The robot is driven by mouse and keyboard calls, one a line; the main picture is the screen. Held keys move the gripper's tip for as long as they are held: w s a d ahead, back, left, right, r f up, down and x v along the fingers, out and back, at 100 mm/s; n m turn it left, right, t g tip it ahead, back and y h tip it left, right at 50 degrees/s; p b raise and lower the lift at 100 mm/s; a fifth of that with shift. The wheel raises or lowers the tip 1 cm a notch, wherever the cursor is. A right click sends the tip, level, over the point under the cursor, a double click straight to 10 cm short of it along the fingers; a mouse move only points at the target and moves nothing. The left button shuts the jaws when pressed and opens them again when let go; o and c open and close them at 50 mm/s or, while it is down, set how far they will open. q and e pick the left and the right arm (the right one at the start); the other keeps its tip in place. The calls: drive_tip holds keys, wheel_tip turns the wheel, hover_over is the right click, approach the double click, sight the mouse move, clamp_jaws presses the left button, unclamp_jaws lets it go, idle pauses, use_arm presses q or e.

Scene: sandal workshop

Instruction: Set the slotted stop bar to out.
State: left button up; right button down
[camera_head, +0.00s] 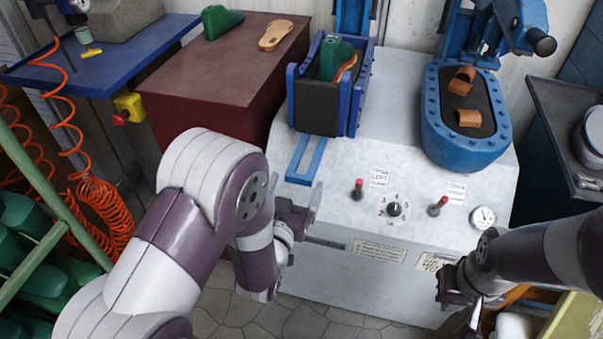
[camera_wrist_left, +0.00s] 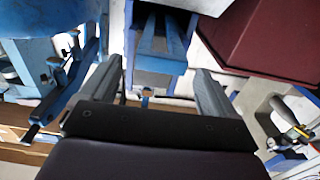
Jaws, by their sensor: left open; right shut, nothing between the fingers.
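The slotted stop bar (camera_head: 318,160) is a flat blue bar with a long slot, lying on the pale machine top in front of the left blue mould box. Its near end lies close to the machine's front edge. My left gripper (camera_head: 297,196) is open and empty, just in front of and below that end, apart from it as far as I can tell. In the left wrist view a blue slotted piece (camera_wrist_left: 178,45) shows beyond the spread fingers (camera_wrist_left: 157,78); I cannot tell surely whether it is the bar. My right gripper (camera_head: 462,300) is shut and empty at lower right.
The blue mould box (camera_head: 354,112) holds a green last. A blue oval press bed (camera_head: 463,152) stands right, a maroon table (camera_head: 215,85) left.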

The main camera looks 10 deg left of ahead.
use_arm(q)
drive_tip(key=w, duration=0.5)
drive_tip(key=shift+w, duration=0.1)
